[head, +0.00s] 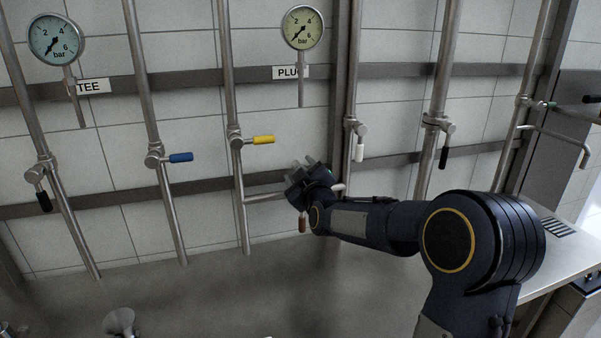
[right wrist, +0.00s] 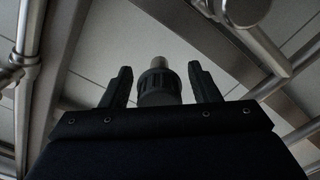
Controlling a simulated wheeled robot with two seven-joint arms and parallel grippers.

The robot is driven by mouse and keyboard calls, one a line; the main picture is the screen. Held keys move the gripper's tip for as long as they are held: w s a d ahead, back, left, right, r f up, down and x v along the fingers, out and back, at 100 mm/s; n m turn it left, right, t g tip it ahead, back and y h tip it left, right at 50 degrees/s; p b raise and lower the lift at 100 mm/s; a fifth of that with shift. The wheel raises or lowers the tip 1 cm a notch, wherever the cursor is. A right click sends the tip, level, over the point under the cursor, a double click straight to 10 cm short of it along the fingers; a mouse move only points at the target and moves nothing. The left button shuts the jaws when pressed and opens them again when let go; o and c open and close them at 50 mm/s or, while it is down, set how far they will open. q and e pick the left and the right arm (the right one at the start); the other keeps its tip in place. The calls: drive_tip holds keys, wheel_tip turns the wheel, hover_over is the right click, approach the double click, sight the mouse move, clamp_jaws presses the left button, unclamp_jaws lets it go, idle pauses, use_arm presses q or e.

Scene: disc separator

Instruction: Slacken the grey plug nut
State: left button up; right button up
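My right gripper (head: 303,164) is raised in front of the tiled wall, below the PLUG label (head: 288,72). In the right wrist view the gripper (right wrist: 160,68) is open. Its two fingers stand either side of a dark grey ribbed nut (right wrist: 160,88) with a paler metal end, which looks like the plug nut. A gap shows between the nut and each finger. In the head view I cannot make out the nut; the gripper and forearm cover that spot. My left gripper is not in view.
Upright steel pipes carry a blue handle (head: 181,157), a yellow handle (head: 264,140), a white handle (head: 359,153) and dark handles. A brown handle (head: 302,225) hangs just below my right gripper. Two gauges (head: 302,28) sit above. A steel counter (head: 560,240) is at right.

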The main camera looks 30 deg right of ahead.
drive_tip(key=v, duration=0.7)
drive_tip(key=shift+s, duration=0.4)
drive_tip(key=shift+a, duration=0.15)
